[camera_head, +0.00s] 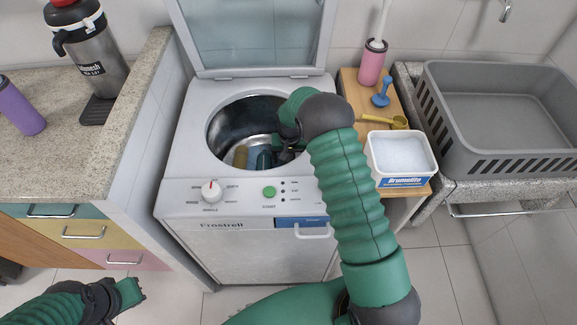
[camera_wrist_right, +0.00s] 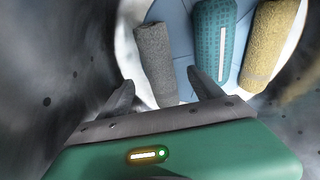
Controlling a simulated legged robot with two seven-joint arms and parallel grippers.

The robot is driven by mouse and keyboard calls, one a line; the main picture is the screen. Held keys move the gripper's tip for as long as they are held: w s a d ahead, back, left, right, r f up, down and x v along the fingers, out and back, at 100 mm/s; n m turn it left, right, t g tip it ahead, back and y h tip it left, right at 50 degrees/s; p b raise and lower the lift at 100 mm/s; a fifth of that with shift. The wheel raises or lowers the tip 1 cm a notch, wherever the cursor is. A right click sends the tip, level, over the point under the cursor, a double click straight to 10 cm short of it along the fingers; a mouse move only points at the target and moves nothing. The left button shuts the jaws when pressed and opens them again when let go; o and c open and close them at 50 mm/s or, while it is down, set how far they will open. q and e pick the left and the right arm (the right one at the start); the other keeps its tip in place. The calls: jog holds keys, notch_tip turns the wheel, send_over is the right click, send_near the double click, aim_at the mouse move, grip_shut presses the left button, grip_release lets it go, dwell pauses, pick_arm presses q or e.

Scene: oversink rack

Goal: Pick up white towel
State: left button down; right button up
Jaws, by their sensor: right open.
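My right gripper (camera_wrist_right: 162,90) is inside the drum (camera_head: 228,125) of the top-loading washing machine, with its fingers apart and nothing between them. In the right wrist view, a grey rolled towel (camera_wrist_right: 155,60) lies just ahead of the fingers. A teal towel (camera_wrist_right: 214,40) lies beside it, and a tan towel (camera_wrist_right: 268,45) is at the right. I cannot make out a clearly white towel. My left gripper (camera_head: 130,291) is low at the left, away from the machine; its jaws are unclear.
The machine's lid (camera_head: 255,35) stands open behind the drum. The drum wall (camera_wrist_right: 50,90) closely surrounds my right gripper. A white tub (camera_head: 402,155) stands on a wooden stand to the right, with a grey basin (camera_head: 505,115) beyond. A counter (camera_head: 80,140) is at the left.

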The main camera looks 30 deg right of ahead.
jog(key=f, duration=0.3)
jog(key=shift+w+f, duration=0.3)
jog(key=shift+d, duration=0.1)
jog(key=shift+c, duration=1.4)
jog(key=c, duration=1.2)
